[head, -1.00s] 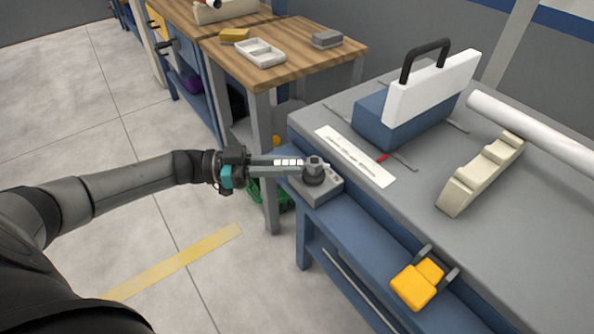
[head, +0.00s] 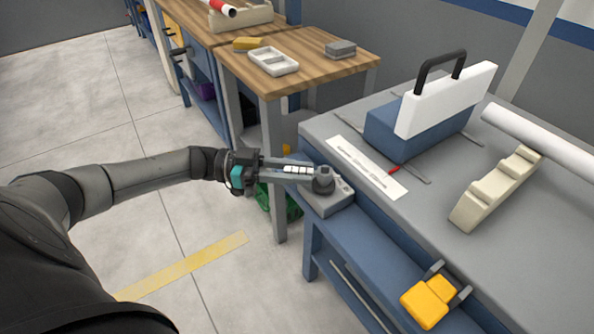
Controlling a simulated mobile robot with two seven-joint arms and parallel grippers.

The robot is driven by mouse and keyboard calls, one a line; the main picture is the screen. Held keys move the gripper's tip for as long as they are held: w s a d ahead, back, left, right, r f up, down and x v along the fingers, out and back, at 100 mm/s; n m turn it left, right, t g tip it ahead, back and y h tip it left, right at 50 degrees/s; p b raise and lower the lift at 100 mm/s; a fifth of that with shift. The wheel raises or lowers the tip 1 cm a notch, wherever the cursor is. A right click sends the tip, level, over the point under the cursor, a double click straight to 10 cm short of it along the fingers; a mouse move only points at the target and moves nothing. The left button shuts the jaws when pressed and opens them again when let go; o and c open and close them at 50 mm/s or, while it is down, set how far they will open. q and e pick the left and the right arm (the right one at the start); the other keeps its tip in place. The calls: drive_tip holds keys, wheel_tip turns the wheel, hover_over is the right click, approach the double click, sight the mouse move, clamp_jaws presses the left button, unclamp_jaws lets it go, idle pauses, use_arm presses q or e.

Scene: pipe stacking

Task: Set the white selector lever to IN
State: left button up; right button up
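White segments (head: 298,170), possibly the white lever, show along my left gripper's fingers, left of the knob. My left gripper (head: 308,178) reaches in from the left, with its fingertips at the knob. The fingers hide much of that spot, so I cannot tell whether they are closed on the lever. The IN marking is not legible. My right gripper is not in view.
On the grey bench (head: 412,218) are a white label strip (head: 365,167), a blue block with a white handled panel (head: 447,98), a cream stepped cradle (head: 495,190) and a white pipe (head: 540,140). A yellow two-part fixture (head: 428,302) sits at the front. A wooden table (head: 310,72) stands behind.

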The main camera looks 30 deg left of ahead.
use_arm(q)
drive_tip(key=shift+o, duration=1.3)
drive_tip(key=shift+a, duration=0.1)
drive_tip(key=v, duration=1.5)
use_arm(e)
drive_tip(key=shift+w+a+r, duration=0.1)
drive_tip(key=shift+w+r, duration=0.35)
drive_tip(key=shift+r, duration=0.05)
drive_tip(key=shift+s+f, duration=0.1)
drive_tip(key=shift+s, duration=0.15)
